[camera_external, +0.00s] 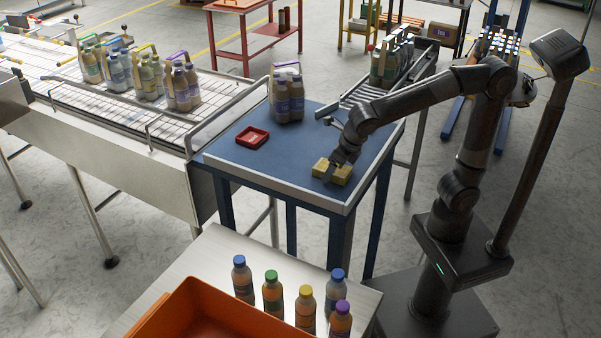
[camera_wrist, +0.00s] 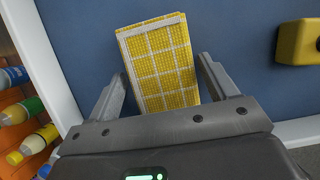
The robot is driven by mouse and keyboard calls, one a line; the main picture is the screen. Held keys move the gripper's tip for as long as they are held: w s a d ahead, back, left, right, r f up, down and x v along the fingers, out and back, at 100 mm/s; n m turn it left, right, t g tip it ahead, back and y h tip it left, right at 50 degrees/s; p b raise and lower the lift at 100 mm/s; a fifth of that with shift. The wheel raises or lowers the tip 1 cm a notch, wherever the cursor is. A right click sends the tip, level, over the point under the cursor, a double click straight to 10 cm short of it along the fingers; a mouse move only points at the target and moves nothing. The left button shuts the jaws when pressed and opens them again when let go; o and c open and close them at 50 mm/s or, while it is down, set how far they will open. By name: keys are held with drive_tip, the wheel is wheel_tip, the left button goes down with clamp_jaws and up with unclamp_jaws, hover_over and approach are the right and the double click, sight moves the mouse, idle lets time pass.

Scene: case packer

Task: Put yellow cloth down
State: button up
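The yellow cloth (camera_wrist: 160,65) is a folded, white-checked piece in the wrist view, lying between the two fingers of my gripper (camera_wrist: 165,80). A narrow gap shows between each finger and the cloth's edges, so my gripper looks open around it. In the external view the cloth (camera_external: 320,167) is at the front right part of the blue table (camera_external: 290,170), directly under my gripper (camera_external: 337,165), which hides part of it. The cloth appears to rest on the table top.
A red tray (camera_external: 252,137) and a bottle pack (camera_external: 287,98) stand on the table. A yellow block-like object (camera_wrist: 298,42) is at the right in the wrist view. Loose bottles (camera_external: 272,293) and an orange crate (camera_external: 210,310) are in front. The table's middle is clear.

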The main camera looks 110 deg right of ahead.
drive_tip(key=shift+o, duration=0.3)
drive_tip(key=shift+s+a+r, duration=0.1)
drive_tip(key=shift+r, duration=0.4)
drive_tip(key=v, duration=1.1)
drive_tip(key=shift+s, duration=0.1)
